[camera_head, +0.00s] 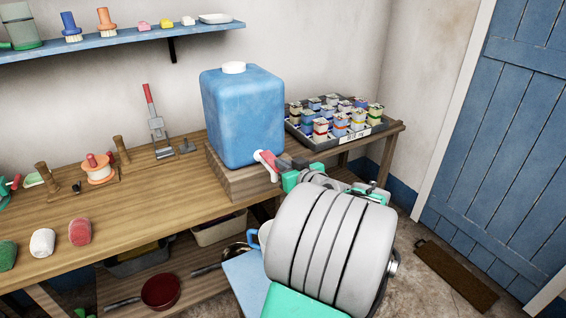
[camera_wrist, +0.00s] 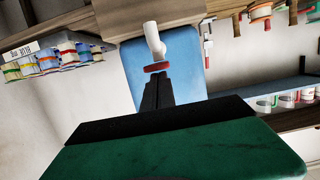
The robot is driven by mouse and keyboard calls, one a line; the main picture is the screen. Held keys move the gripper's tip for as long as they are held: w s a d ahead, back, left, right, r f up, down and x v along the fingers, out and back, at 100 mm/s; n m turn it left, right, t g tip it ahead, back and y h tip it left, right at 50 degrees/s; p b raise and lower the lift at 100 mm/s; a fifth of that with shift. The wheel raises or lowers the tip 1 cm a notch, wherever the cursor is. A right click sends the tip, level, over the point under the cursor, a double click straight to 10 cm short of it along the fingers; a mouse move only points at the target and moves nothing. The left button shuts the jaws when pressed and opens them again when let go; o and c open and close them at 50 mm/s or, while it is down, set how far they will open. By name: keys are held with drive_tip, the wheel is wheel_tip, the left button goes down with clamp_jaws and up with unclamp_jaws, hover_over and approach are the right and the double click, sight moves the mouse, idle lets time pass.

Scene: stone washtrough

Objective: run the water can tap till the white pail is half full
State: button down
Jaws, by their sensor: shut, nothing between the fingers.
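The blue water can (camera_head: 243,115) with a white cap stands on a wooden block on the bench. Its tap (camera_head: 266,162), white and red, sticks out low at the front right. In the wrist view the can (camera_wrist: 185,70) shows behind the white tap (camera_wrist: 152,38) and its red end (camera_wrist: 157,67). My gripper (camera_wrist: 157,78) is shut and empty, its black fingertips right at the red end; whether they touch I cannot tell. No water stream is visible.
A tray of small labelled tins (camera_head: 340,122) stands right of the can. A light-blue surface (camera_head: 244,278) lies low beside my arm. Spools and tools (camera_head: 98,168) stand on the bench at left. A red pan (camera_head: 161,291) sits on the lower shelf. A blue door is at right.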

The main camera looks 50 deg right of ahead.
wheel_tip(320, 180, down, 3)
drive_tip(key=t+b, duration=0.2)
drive_tip(key=b, duration=0.9)
drive_tip(key=shift+s+r+h, duration=0.15)
drive_tip(key=shift+h, duration=0.25)
idle(1.0)
drive_tip(key=s+a+r, duration=0.3)
drive_tip(key=s+r, duration=0.1)
drive_tip(key=s, duration=0.6)
drive_tip(key=shift+s+a, duration=0.2)
